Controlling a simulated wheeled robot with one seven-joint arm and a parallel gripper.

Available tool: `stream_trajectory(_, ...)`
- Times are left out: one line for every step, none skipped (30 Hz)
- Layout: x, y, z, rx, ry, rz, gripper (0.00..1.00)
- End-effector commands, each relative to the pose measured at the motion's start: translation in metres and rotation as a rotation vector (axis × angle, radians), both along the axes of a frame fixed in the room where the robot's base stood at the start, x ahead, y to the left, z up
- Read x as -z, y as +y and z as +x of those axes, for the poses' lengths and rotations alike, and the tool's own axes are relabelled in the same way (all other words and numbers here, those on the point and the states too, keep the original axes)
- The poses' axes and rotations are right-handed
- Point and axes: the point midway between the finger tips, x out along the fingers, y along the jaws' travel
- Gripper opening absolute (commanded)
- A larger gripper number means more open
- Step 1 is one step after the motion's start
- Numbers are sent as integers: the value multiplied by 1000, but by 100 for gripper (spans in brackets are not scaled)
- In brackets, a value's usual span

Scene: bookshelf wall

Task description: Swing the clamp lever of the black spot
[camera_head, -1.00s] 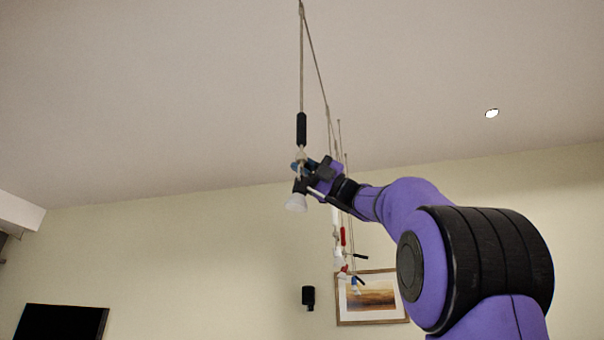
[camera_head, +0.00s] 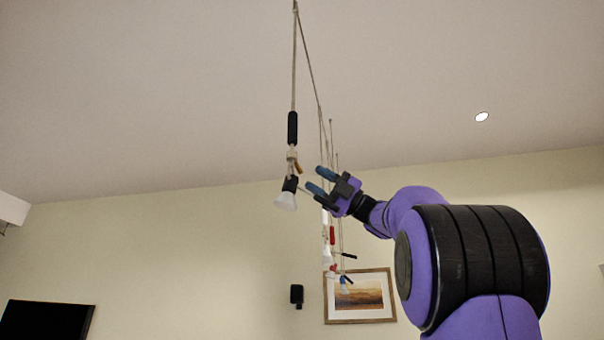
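The black spot (camera_head: 290,184) hangs from a cord, with a white flared lamp end (camera_head: 286,201) pointing down and a black cylindrical grip (camera_head: 293,128) above it on the cord. A small orange-brown piece (camera_head: 298,168), perhaps its clamp lever, sticks out at the joint above the black body. My gripper (camera_head: 319,180) is just right of the spot, its two blue-tipped fingers spread apart and pointing left. Nothing shows between the fingers. A thin rod runs from the black body toward the lower finger; I cannot tell whether they touch.
Other hanging spots with red (camera_head: 332,234) and blue (camera_head: 343,280) parts hang lower, behind my gripper. A framed picture (camera_head: 360,319) and a black wall fixture (camera_head: 297,295) are on the back wall. A dark screen (camera_head: 45,320) is at lower left. Left of the spot is free.

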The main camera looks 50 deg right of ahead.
Motion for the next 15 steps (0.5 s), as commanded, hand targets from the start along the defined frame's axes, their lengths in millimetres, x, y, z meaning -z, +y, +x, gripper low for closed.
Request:
stream_trajectory(4,-6,-4,0,1,1,39)
stream_trajectory(7,-9,-6,1,1,2,39)
stream_trajectory(9,-12,-8,1,1,2,39)
stream_trajectory(10,-14,-10,0,1,1,39)
stream_trajectory(12,-16,-11,0,1,1,39)
stream_trajectory(13,-18,-13,0,1,1,39)
stream_trajectory(14,-19,-14,-1,1,1,39)
stream_trajectory(15,-19,-14,-1,1,1,39)
stream_trajectory(15,-20,-15,-1,0,0,39)
stream_trajectory(16,-21,-15,-1,0,0,39)
stream_trajectory(16,-21,-16,-1,0,0,39)
stream_trajectory(16,-21,-16,-1,0,0,39)
stream_trajectory(16,-21,-16,-1,0,0,39)
stream_trajectory(16,-21,-16,-1,0,0,39)
stream_trajectory(16,-21,-16,-1,0,0,39)
